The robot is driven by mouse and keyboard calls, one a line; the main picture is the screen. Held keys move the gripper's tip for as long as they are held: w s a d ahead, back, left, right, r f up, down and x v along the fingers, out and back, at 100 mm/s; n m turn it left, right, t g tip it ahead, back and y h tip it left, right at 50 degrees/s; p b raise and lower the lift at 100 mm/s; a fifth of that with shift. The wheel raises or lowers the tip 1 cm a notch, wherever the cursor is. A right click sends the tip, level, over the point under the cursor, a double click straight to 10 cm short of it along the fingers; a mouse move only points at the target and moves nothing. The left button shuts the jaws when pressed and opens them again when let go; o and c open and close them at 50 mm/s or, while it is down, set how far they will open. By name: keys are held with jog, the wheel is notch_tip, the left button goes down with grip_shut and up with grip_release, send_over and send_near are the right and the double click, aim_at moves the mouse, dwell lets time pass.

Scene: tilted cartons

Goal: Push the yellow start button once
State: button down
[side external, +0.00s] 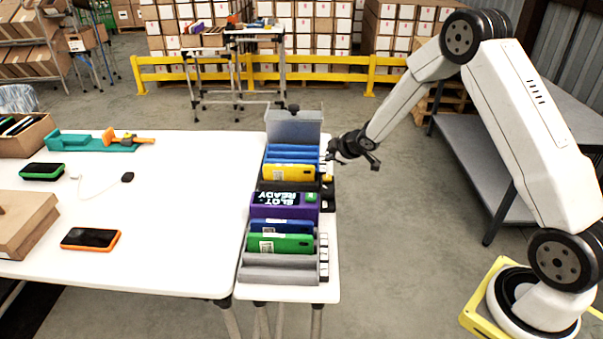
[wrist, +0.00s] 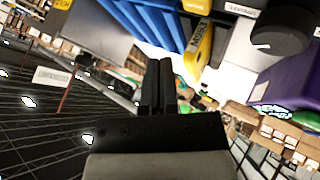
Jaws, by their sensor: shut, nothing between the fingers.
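A rack with several slots (side external: 245,274) stands on the white table's right part. A yellow, phone-shaped piece (side external: 288,172) lies in it, between blue slots and a purple unit (side external: 270,209) with a display reading "SLOT READY". A small yellow patch (side external: 327,178) shows on the rack's right edge; I cannot tell whether it is the start button. My gripper (side external: 333,151) is beside the rack's far right edge. In the wrist view my gripper (wrist: 165,65) is shut and empty, its fingertips near a yellow lettered part (wrist: 200,45). Contact cannot be told.
A dark round knob (wrist: 280,35) is right of the yellow part in the wrist view. The white table (side external: 180,230) holds an orange-edged phone (side external: 91,239), a green-edged phone (side external: 42,171) and a cardboard box (side external: 22,222). Open floor lies right of the rack.

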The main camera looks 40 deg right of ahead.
aim_at(330, 178)
jog(key=shift+f, duration=1.95)
jog(key=shift+f, duration=0.1)
dwell(0.6)
jog(key=shift+f, duration=0.3)
jog(key=shift+f, duration=0.5)
dwell(1.1)
jog(key=shift+r, duration=0.9)
jog(key=shift+r, duration=0.15)
jog(key=shift+r, duration=2.3)
